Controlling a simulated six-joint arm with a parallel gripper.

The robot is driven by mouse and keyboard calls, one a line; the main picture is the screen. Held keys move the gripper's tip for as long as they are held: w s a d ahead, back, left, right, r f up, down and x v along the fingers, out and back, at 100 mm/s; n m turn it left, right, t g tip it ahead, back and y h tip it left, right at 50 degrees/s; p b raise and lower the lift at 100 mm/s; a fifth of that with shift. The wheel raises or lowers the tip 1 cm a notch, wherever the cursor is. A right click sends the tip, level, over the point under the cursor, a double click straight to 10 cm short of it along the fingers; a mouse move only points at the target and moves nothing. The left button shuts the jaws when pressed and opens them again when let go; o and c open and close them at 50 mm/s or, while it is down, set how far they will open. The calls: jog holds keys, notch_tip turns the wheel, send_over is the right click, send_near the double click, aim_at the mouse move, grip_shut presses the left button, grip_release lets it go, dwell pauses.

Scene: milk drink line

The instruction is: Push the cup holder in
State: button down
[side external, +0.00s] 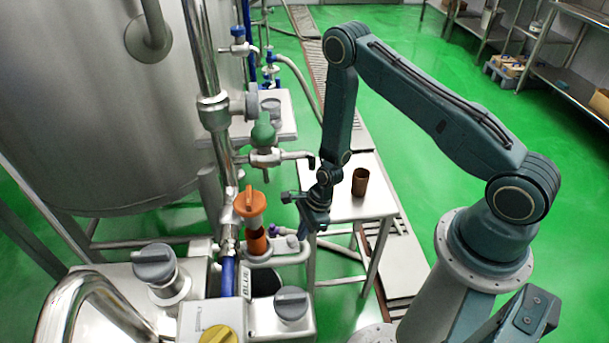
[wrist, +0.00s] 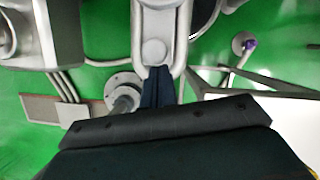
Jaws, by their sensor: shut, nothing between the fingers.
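A light grey bracket with a long loop-shaped frame, which looks like the cup holder (wrist: 137,40), is at the top centre in the wrist view. In the side external view, a pale grey bracket (side external: 287,259) juts out below the orange-knobbed valve, left of my gripper (side external: 292,203). My gripper is shut and empty. In the wrist view, its dark fingertips (wrist: 158,73) overlap the near, rounded end of the loop; I cannot tell whether they touch it. The far end of the holder is out of the wrist view.
A brown cup (side external: 360,182) stands on a white-topped table (side external: 345,209) behind my gripper. An orange-knobbed valve (side external: 249,203) and a green-knobbed tap (side external: 263,135) are close on the left. A large steel tank (side external: 85,100) fills the left side. Green floor is open at the back right.

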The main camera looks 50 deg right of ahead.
jog(key=shift+w+a+r, duration=0.1)
jog(key=shift+w+a, duration=0.05)
jog(key=shift+w, duration=0.1)
jog(key=s+d+r, duration=0.4)
jog(key=d+r, duration=0.3)
jog(key=r, duration=0.2)
jog(key=shift+s+r, duration=0.15)
jog(key=shift+r, duration=0.15)
dwell(0.3)
notch_tip(320, 180, up, 23)
jog(key=a+n+t+h, duration=0.1)
jog(key=a+n+h, duration=0.1)
jog(key=n, duration=1)
jog(key=s+a+r+n+t+h, duration=0.1)
jog(key=s+r+n+t, duration=0.1)
jog(key=s+r+n, duration=1)
jog(key=s+r, duration=0.3)
jog(key=s, duration=0.2)
jog(key=shift+s+a+h, duration=0.2)
jog(key=shift+a+h, duration=0.1)
